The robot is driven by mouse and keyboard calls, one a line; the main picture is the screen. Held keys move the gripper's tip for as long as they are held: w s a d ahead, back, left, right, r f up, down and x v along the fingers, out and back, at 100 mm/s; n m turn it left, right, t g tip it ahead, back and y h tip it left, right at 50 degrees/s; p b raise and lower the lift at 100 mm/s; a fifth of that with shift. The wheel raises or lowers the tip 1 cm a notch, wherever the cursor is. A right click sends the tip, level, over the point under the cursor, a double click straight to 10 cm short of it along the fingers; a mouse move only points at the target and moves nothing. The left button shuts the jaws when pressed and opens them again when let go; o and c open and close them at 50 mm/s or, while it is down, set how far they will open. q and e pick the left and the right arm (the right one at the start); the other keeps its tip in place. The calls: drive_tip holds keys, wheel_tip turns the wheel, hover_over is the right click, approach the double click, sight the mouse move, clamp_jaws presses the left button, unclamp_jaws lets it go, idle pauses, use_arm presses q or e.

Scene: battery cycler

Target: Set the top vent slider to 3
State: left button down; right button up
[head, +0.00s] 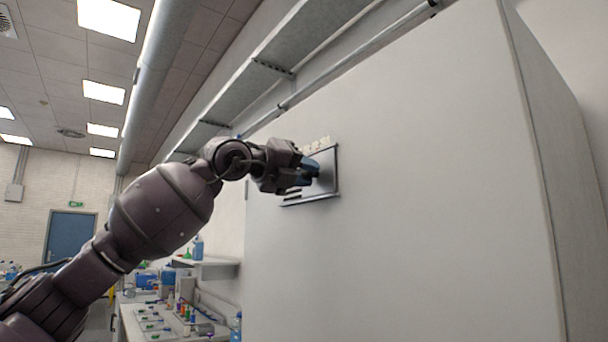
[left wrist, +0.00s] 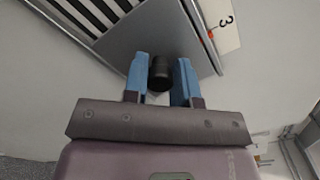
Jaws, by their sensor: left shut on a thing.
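The vent (head: 327,178) is a grey framed panel on the side of the tall white cabinet. In the left wrist view its flat grey slider plate (left wrist: 170,38) covers part of the dark slats (left wrist: 85,15). A black knob (left wrist: 160,72) stands on the plate. My left gripper (head: 310,171) is shut on the knob, with a blue finger on each side of it in the left wrist view (left wrist: 161,78). A white label (left wrist: 225,25) shows a 3, with a small red pointer (left wrist: 211,35) beside it. Other numbers are not readable. My right gripper is not in view.
The cabinet (head: 430,190) fills the right of the head view, and its face around the vent is clear. A lab bench (head: 150,322) with bottles and small items stands low behind my left arm. A small shelf (head: 215,268) is beside the cabinet.

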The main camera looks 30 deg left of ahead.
use_arm(q)
drive_tip(key=shift+d+f, duration=0.15)
drive_tip(key=c, duration=1.2)
unclamp_jaws()
drive_tip(key=shift+o, duration=1.4)
drive_tip(key=shift+d, duration=0.15)
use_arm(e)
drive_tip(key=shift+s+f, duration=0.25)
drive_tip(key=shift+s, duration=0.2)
use_arm(q)
drive_tip(key=shift+s+a, duration=0.15)
drive_tip(key=shift+a, duration=0.05)
drive_tip(key=shift+s+a, duration=0.1)
drive_tip(key=shift+s, duration=0.15)
drive_tip(key=b+v, duration=0.2)
drive_tip(key=v, duration=0.8)
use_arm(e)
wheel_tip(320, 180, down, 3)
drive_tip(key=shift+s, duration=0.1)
